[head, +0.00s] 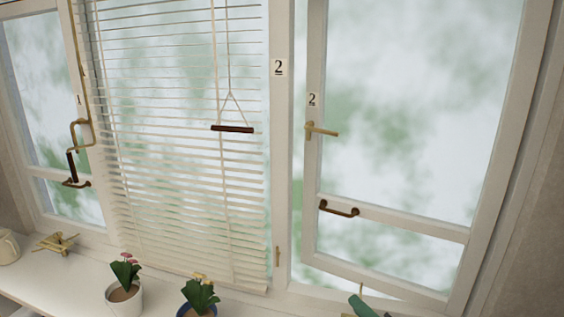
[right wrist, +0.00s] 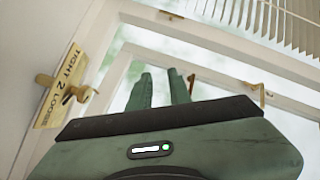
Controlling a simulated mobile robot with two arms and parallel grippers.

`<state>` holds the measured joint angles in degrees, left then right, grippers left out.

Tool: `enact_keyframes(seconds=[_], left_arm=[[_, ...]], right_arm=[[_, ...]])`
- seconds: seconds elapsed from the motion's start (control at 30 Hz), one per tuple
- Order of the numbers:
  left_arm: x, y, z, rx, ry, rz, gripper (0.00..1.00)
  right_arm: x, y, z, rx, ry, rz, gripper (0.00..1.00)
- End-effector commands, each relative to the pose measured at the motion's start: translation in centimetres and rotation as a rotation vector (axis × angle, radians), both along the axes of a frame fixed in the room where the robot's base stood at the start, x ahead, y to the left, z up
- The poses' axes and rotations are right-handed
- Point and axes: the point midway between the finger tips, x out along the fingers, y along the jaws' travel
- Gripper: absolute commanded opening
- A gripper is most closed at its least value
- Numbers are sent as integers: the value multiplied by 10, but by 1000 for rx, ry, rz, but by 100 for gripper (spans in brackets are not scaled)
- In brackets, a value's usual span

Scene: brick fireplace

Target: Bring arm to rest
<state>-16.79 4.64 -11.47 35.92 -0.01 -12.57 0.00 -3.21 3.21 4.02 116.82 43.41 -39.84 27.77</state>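My right gripper (head: 362,306) barely shows at the bottom edge of the head view, as a green tip in front of the right window's lower frame. In the right wrist view its two green fingers (right wrist: 160,80) stand apart with nothing between them. The open gap shows pale window frame and glass behind. Most of my right arm is out of the head view. My left gripper and left arm are not in view.
The right window sash (head: 470,235) stands ajar, with a brass handle (head: 322,130) and a brown pull (head: 338,209). White blinds (head: 180,190) hang in the middle. Pink flowers (head: 125,272) and yellow flowers (head: 200,294) in pots stand on the sill (head: 60,285). A yellow label (right wrist: 62,88) shows near my right wrist.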

Motion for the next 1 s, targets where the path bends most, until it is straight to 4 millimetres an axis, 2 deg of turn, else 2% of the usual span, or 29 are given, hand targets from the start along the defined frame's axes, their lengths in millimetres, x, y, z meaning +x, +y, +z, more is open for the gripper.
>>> enact_keyframes(seconds=[0.17, 0.3, 0.43, 0.6, 0.8, 0.93, 0.97, 1.0], left_arm=[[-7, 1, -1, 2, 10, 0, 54], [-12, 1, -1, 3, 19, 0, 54], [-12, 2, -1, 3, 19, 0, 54], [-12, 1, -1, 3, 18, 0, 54], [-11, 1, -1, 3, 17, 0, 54], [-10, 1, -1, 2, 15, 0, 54], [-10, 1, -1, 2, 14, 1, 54], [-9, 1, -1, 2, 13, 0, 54]], right_arm=[[-47, 15, -51, -251, 121, 96, 19], [-102, 19, -98, -504, 254, 203, 19], [-157, 12, -132, -719, 379, 305, 19], [-213, -2, -154, -907, 507, 405, 19], [-268, -20, -166, -1063, 634, 502, 19], [-300, -32, -167, -1145, 711, 559, 19], [-304, -34, -170, -1157, 725, 569, 19], [-299, -33, -182, -1153, 725, 569, 19]])
